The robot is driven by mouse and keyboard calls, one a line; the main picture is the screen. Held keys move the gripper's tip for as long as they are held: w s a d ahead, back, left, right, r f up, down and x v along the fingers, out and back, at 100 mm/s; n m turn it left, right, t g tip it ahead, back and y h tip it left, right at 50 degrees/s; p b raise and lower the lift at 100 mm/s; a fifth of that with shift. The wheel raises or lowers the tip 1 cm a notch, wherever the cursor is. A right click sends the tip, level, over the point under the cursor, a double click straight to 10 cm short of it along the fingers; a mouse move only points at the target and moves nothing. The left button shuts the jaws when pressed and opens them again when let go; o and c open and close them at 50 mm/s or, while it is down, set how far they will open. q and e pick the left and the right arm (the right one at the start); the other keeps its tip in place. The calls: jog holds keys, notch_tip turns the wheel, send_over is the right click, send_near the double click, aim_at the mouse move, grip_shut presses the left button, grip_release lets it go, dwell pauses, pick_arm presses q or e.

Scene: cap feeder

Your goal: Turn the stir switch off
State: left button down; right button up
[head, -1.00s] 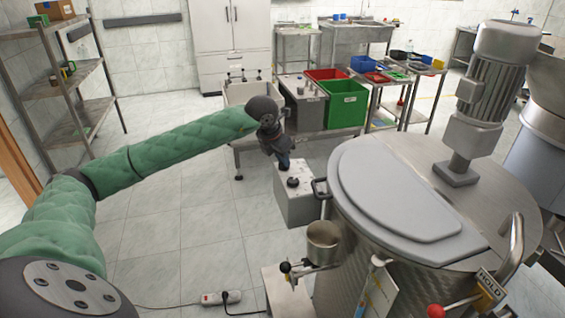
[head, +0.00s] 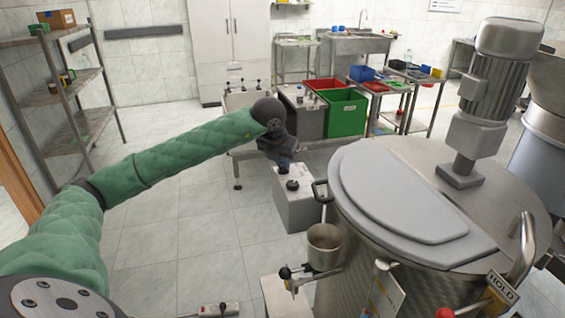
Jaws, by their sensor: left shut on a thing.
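A grey control box (head: 293,208) stands on the left of the big steel kettle (head: 345,232). A black knob (head: 292,184) shows on the near part of its top. My left gripper (head: 284,163) points down at the far part of the box top and is shut on a switch there, which I take to be the stir switch. The gripper hides this switch, so its position cannot be read. My right gripper is not in view.
The kettle has a grey lid (head: 400,195) and a motor (head: 492,85). A small steel cup (head: 323,246) hangs at its side. Red (head: 322,88) and green (head: 345,112) bins stand behind. A power strip (head: 218,310) lies on the floor. Open floor is left of the box.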

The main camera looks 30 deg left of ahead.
pick_arm(q)
jog(key=c, duration=1.5)
grip_release()
jog(key=shift+o, duration=0.2)
